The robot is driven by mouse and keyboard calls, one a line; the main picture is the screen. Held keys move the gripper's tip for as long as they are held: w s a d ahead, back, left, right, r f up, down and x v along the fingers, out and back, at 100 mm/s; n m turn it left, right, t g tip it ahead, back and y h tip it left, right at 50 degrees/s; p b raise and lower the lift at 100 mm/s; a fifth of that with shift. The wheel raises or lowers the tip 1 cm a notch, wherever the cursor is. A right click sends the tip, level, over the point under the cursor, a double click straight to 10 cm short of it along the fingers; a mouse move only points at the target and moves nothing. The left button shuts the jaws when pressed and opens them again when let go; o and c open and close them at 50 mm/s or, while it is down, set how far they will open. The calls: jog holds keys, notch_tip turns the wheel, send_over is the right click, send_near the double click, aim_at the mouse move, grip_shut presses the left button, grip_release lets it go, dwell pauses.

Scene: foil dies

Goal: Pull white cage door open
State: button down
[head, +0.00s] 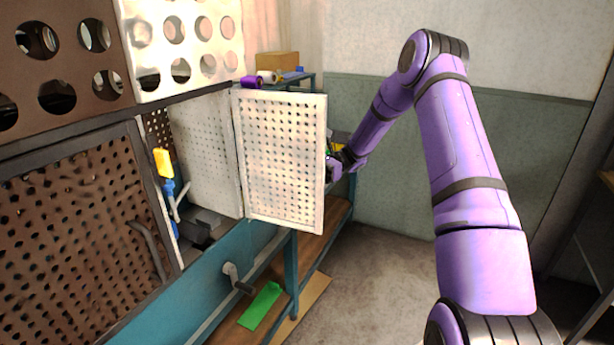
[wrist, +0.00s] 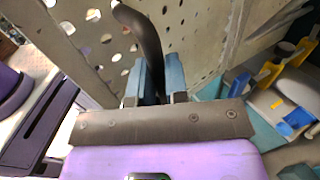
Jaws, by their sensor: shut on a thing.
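The white cage door (head: 283,155) is a perforated panel. It stands swung out from the machine's front, hinged at its left side. In the wrist view the perforated door (wrist: 200,30) fills the background behind a curved dark handle (wrist: 140,22). My gripper (wrist: 157,68) has its two blue-grey fingers closed on either side of this handle. In the head view my gripper (head: 338,165) is at the door's right edge, and its fingertips are hidden behind the door.
A brown perforated door (head: 75,235) with a dark handle is at the left. A crank (head: 237,280) sticks out from the blue-green bench front below the white door. A shelf (head: 335,212) stands behind it. The floor (head: 375,270) right of the bench is clear.

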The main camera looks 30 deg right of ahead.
jog(key=shift+w+a, duration=0.1)
jog(key=shift+a, duration=0.05)
jog(key=c, duration=1.1)
grip_release()
jog(key=shift+a, duration=0.1)
jog(key=shift+c, duration=0.2)
jog(key=w+d, duration=0.2)
jog(key=d, duration=0.9)
